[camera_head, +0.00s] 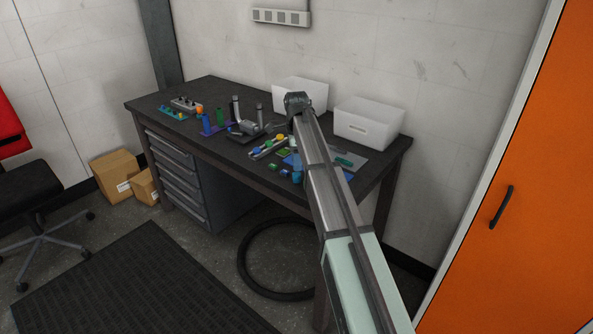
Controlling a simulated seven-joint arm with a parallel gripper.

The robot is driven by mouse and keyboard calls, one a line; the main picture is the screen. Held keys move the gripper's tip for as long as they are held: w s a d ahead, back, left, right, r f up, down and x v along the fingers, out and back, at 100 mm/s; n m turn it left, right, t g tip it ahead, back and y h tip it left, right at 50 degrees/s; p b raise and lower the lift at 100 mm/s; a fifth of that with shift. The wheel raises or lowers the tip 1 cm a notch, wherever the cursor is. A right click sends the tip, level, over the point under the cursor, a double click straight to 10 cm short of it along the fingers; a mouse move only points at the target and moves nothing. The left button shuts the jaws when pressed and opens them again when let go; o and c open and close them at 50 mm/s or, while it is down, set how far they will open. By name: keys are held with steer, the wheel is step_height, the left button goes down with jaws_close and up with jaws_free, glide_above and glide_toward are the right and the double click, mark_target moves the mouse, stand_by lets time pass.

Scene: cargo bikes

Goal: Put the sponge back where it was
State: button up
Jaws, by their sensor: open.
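My arm reaches from the lower right up over the workbench (225,154). Its dark far joint (297,101) shows above the bench, in front of the left white bin. My gripper cannot be made out; the arm may hide it. I cannot tell for sure which thing is the sponge. A small flat green piece (283,152) lies near the middle of the bench, left of my arm.
Two white bins, left (310,92) and right (369,123), stand at the back of the bench. Bottles, a grey device (248,127) and several small coloured parts crowd its top. A black tyre (245,268) lies below. An orange door (520,170) is at right.

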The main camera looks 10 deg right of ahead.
mark_target(297, 173)
step_height(297, 173, up, 6)
steer(key=shift+f, duration=0.1)
steer(key=shift+o, duration=0.5)
